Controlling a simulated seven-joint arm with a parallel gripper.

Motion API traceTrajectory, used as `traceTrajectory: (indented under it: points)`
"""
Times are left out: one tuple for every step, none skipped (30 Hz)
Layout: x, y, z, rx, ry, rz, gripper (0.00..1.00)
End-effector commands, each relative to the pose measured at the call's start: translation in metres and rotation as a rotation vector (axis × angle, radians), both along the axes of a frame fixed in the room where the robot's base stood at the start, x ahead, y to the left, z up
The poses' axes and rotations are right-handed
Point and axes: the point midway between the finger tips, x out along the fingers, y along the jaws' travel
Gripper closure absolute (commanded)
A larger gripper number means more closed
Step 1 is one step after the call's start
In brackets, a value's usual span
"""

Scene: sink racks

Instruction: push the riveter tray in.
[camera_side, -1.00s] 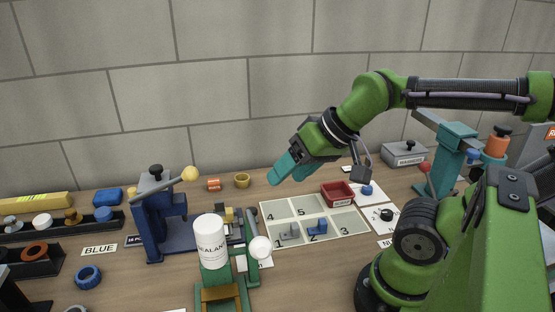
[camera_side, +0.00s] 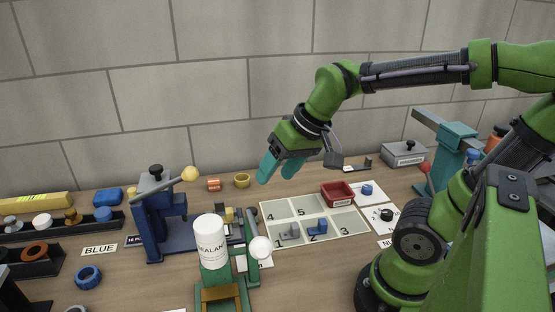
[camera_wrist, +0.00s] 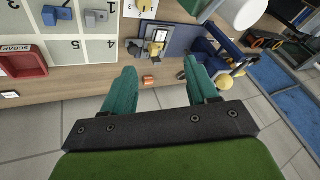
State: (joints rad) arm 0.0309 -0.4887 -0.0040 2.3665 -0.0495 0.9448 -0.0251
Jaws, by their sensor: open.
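A blue lever press (camera_side: 166,222) with a yellow ball handle stands left of centre in the side view. It also shows at the upper middle in the wrist view (camera_wrist: 183,40). I take it for the riveter, but its label is not readable. A small part with yellow and grey pieces (camera_wrist: 156,36) sits beside it, perhaps its tray; how far out it is I cannot tell. My gripper (camera_side: 279,171) is in the air above the back of the bench, right of the press. Its teal fingers, also in the wrist view (camera_wrist: 160,70), are apart and empty.
A white bottle (camera_side: 209,240) on a green stand is in front of the press. A numbered mat (camera_side: 340,228) with small parts and a red tray (camera_side: 337,194) lies to the right.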

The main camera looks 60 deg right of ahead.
Motion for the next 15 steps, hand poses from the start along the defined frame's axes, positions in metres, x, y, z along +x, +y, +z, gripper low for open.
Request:
traceTrajectory:
  points:
    - [0.016,-0.006,-0.004,-0.019,0.055,0.012,0.42]
    - [0.024,-0.009,-0.005,-0.031,0.084,0.023,0.42]
    - [0.035,-0.014,-0.008,-0.049,0.123,0.042,0.42]
    - [0.044,-0.018,-0.01,-0.065,0.152,0.059,0.42]
    - [0.052,-0.022,-0.013,-0.077,0.182,0.075,0.42]
    - [0.063,-0.028,-0.017,-0.096,0.221,0.098,0.42]
    - [0.071,-0.032,-0.02,-0.108,0.249,0.117,0.42]
    - [0.079,-0.037,-0.023,-0.122,0.276,0.137,0.42]
    - [0.088,-0.042,-0.027,-0.137,0.311,0.162,0.42]
    - [0.095,-0.046,-0.029,-0.147,0.334,0.182,0.42]
    - [0.101,-0.05,-0.031,-0.158,0.355,0.201,0.42]
    - [0.108,-0.054,-0.033,-0.171,0.382,0.226,0.42]
    - [0.113,-0.057,-0.034,-0.18,0.397,0.244,0.42]
    - [0.117,-0.06,-0.034,-0.19,0.411,0.264,0.42]
    - [0.121,-0.063,-0.032,-0.202,0.423,0.288,0.42]
